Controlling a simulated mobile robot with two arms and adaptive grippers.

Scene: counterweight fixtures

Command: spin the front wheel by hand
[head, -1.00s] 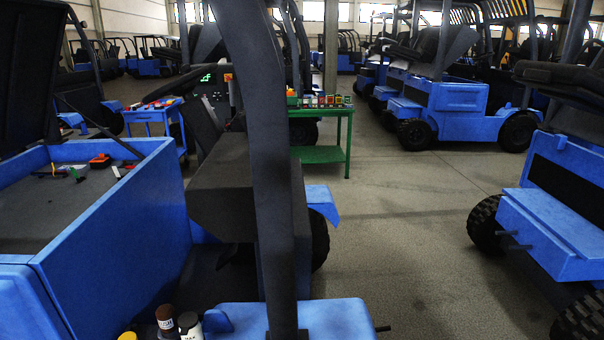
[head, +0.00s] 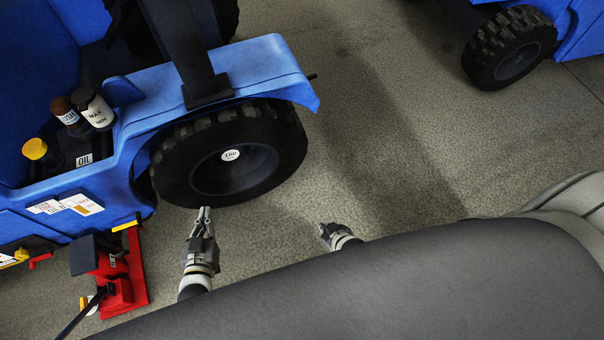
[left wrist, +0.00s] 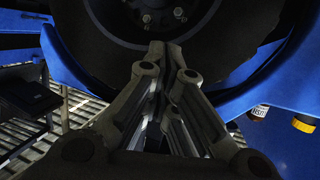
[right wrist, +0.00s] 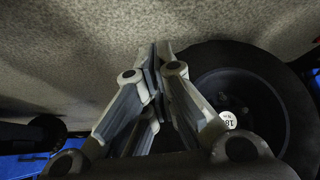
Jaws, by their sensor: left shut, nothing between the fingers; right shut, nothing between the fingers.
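The front wheel (head: 280,150) is a black knobbly tyre with a dark hub and a white label, under the blue fender of the forklift. My left gripper (head: 204,210) is shut and empty at the wheel's lower edge in the head view; I cannot tell whether it touches the tyre. In the left wrist view its fingertips (left wrist: 165,46) point at the wheel (left wrist: 235,62), below the bolted hub. My right gripper (head: 324,231) is shut and empty, apart from the wheel, over the floor to its right. The right wrist view shows the wheel (right wrist: 292,95) beside its fingertips (right wrist: 160,46).
The blue fender (head: 255,65) overhangs the wheel top. A red jack-like device (head: 130,270) stands on the floor at the left. Another vehicle's wheel (head: 510,48) is at upper right. Floor between is clear.

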